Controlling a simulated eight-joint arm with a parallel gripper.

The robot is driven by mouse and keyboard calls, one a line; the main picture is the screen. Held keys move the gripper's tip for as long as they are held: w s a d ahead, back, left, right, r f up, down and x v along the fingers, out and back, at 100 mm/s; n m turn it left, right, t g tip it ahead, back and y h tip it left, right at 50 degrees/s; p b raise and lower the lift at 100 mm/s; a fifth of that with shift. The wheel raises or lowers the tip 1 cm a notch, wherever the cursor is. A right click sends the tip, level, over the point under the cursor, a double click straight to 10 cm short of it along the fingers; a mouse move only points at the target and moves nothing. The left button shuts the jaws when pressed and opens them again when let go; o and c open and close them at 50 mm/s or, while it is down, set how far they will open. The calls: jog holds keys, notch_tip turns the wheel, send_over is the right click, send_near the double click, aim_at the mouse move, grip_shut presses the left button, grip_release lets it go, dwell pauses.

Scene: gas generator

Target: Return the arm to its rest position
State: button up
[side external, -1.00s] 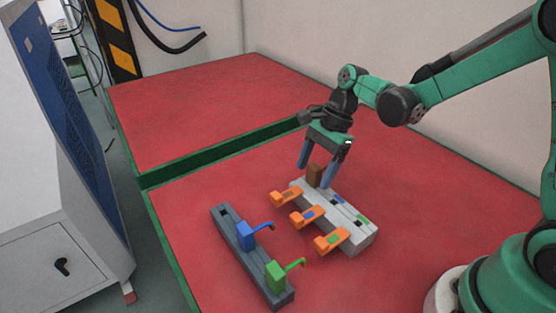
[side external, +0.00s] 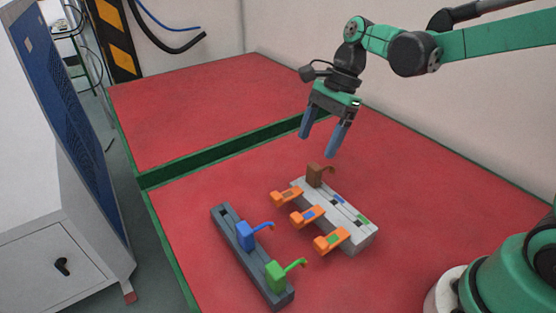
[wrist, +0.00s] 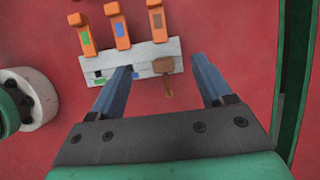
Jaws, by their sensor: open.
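My gripper (side external: 319,140) is open and empty, raised above the table with its blue fingers pointing down. In the wrist view the gripper (wrist: 165,75) spans the far end of a grey block. The light grey block (side external: 352,232) lies on the red table and bears several orange pieces. A brown piece with a hooked handle (side external: 315,174) stands upright at the block's far end, below and apart from the fingers. It also shows in the wrist view (wrist: 163,66) between the fingers.
A dark grey block (side external: 256,262) holds a blue hooked piece (side external: 245,236) and a green hooked piece (side external: 276,274). A green strip (side external: 220,156) crosses the red table (side external: 200,110). A white cabinet (side external: 50,200) stands at the left. The back of the table is clear.

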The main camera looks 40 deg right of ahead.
jog(key=shift+s+r+n, duration=0.15)
jog(key=shift+s+n, duration=0.1)
jog(key=shift+n, duration=0.25)
jog(key=s+d+n+t+h, duration=0.2)
jog(key=s+n+t+h, duration=0.2)
jog(key=n, duration=1.3)
jog(key=s+r+t, duration=0.1)
jog(key=s+t, duration=0.1)
jog(key=t, duration=0.1)
jog(key=shift+s, duration=0.3)
jog(key=shift+d, duration=0.1)
